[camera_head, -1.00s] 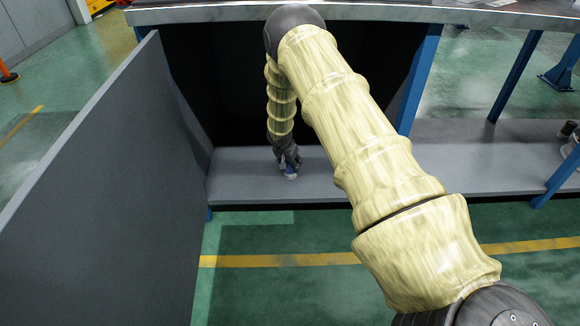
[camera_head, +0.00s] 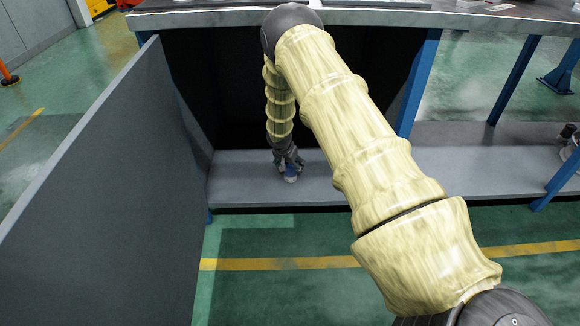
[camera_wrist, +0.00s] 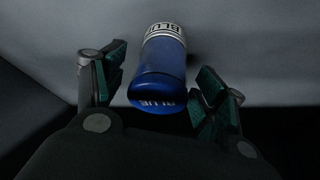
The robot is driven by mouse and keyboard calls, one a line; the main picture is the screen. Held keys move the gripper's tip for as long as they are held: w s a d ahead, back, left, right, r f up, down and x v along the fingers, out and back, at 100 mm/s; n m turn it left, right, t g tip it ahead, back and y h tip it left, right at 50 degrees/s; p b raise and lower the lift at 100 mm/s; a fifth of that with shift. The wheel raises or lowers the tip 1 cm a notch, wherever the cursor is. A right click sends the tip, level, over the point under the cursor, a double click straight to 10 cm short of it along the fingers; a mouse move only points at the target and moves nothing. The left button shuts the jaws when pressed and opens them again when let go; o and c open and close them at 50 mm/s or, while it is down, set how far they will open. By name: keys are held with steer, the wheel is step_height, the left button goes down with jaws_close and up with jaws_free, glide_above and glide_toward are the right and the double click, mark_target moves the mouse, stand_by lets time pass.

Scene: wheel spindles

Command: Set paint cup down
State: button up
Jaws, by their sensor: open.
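The paint cup is a blue cylinder with a pale band lettered "BLUE"; in the wrist view the paint cup (camera_wrist: 160,68) lies between my two fingers. In the head view the small blue cup (camera_head: 290,173) is on the grey lower shelf (camera_head: 245,185), under the bench. My gripper (camera_wrist: 158,90) is open, with a green-padded finger on each side of the cup. A gap shows on both sides of it. In the head view my gripper (camera_head: 288,163) is low over the shelf and partly hides the cup.
A grey side panel (camera_head: 90,160) of the open cabinet stands at the left. Blue legs (camera_head: 418,80) stand to the right. The shelf around the cup is clear.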

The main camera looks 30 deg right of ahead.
steer(key=p+v, duration=0.4)
steer(key=v, duration=0.6)
steer(key=s+a+f+n+y, duration=0.1)
steer(key=s+a+f+n, duration=0.1)
steer(key=s+a+f, duration=0.45)
steer(key=s+a+f+n+g+y, duration=0.15)
steer(key=s+a, duration=0.25)
steer(key=s, duration=0.5)
steer(key=s+a+f+n+y, duration=0.1)
steer(key=s+a+f+n, duration=0.1)
steer(key=s+a+f, duration=0.4)
steer(key=s+a+r+n, duration=0.1)
steer(key=s+a, duration=0.3)
steer(key=s, duration=1)
steer(key=s+a+r+n, duration=0.1)
steer(key=s+a+n, duration=0.3)
steer(key=s, duration=1.1)
steer(key=shift+a+n+g, duration=0.25)
steer(key=shift+n+g, duration=0.1)
